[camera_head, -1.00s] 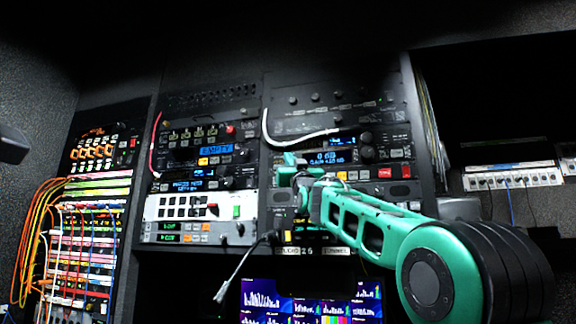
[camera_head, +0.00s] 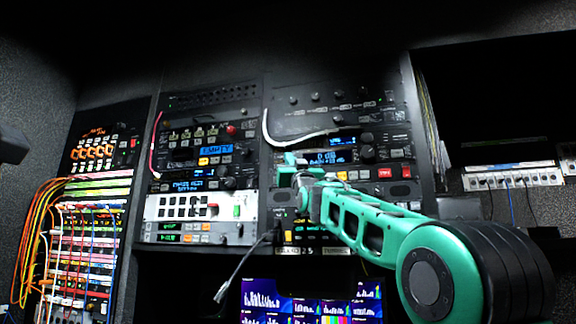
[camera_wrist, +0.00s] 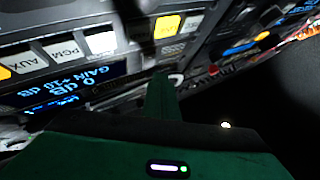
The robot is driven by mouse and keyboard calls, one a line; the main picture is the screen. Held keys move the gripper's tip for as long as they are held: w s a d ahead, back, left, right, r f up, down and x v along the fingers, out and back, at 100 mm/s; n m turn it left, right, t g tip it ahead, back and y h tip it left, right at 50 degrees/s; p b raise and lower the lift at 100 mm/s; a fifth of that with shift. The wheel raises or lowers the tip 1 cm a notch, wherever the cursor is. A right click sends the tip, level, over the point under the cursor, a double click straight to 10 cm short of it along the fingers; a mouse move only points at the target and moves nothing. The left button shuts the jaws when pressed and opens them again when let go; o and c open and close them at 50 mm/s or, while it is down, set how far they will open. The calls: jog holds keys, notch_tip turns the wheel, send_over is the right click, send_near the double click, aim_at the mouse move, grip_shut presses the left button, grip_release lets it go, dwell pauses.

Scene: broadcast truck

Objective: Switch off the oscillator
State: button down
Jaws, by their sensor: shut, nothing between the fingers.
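A rack unit with a blue display reading 0 dB and GAIN +10 dB stands in the right rack in the head view; its display (camera_head: 330,157) also shows in the wrist view (camera_wrist: 72,88). No label readable here names the oscillator. My gripper (camera_head: 288,172) is at the front of this rack, below and left of the display. In the wrist view my gripper (camera_wrist: 163,82) is shut and empty, its green finger close under the panel edge. Whether it touches is unclear. A lit yellow button (camera_wrist: 167,27) is above the fingertip, beside white AUX and PGM buttons.
A white cable (camera_head: 300,140) loops across the rack above my gripper. A red button (camera_head: 384,173) and knobs lie to the right. A grey cable (camera_head: 240,265) hangs below left, near the monitor (camera_head: 310,300). Colourful patch cables (camera_head: 85,230) fill the far left.

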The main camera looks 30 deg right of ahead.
jog(key=shift+w+d, duration=0.1)
jog(key=shift+d, duration=0.05)
jog(key=shift+w+d+r, duration=0.1)
jog(key=shift+d, duration=0.05)
jog(key=shift+w+d, duration=0.25)
dwell(0.8)
jog(key=shift+s+a, duration=0.1)
jog(key=shift+s+a, duration=0.45)
jog(key=shift+s, duration=0.1)
dwell(0.3)
jog(key=shift+s+a+f, duration=0.2)
jog(key=shift+s+a, duration=0.65)
jog(key=shift+a, duration=0.05)
jog(key=shift+s+a+f, duration=0.15)
jog(key=shift+s+a, duration=0.65)
jog(key=shift+a, duration=0.05)
